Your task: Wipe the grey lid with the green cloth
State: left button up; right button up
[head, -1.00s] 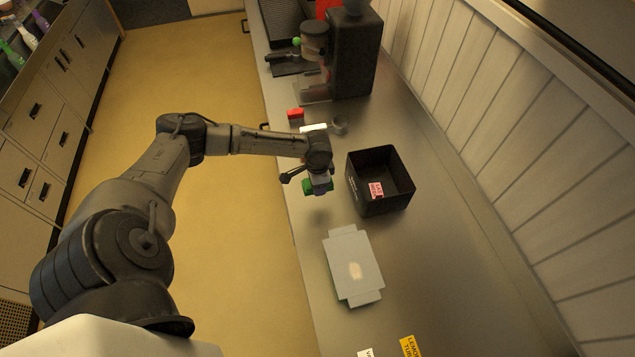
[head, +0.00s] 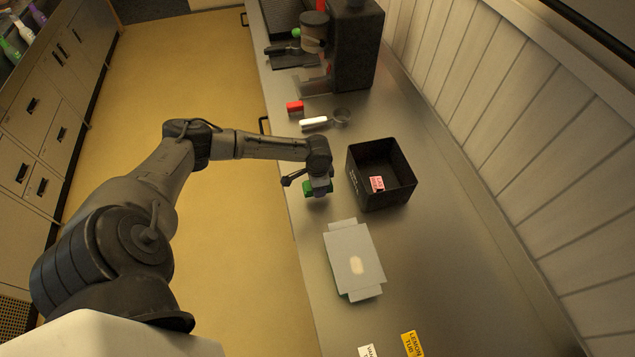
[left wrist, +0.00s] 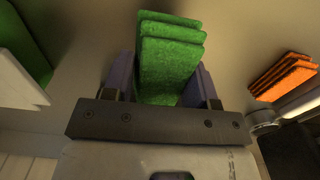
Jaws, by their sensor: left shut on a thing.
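The green cloth (head: 307,188) is a folded, layered pad. My left gripper (head: 318,186) is shut on it and holds it near the counter's front edge, left of the black box. In the left wrist view the cloth (left wrist: 168,55) sits between both fingers. A cream smear (head: 356,265) marks the lid. My right gripper is not in view.
The open black box (head: 352,185) with a pink label stands behind the lid. Yellow (head: 411,344) and white (head: 366,351) labels show at the bottom. A panelled wall (head: 540,150) bounds the right.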

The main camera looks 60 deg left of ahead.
pick_arm(q)
jog(key=shift+f+b, duration=1)
jog(key=shift+f, duration=1.3)
jog(key=o, duration=0.9)
jog(key=shift+r+p, duration=0.15)
jog(key=shift+p, duration=0.35)
jog(key=c, duration=1.1)
jog(key=shift+o, duration=0.2)
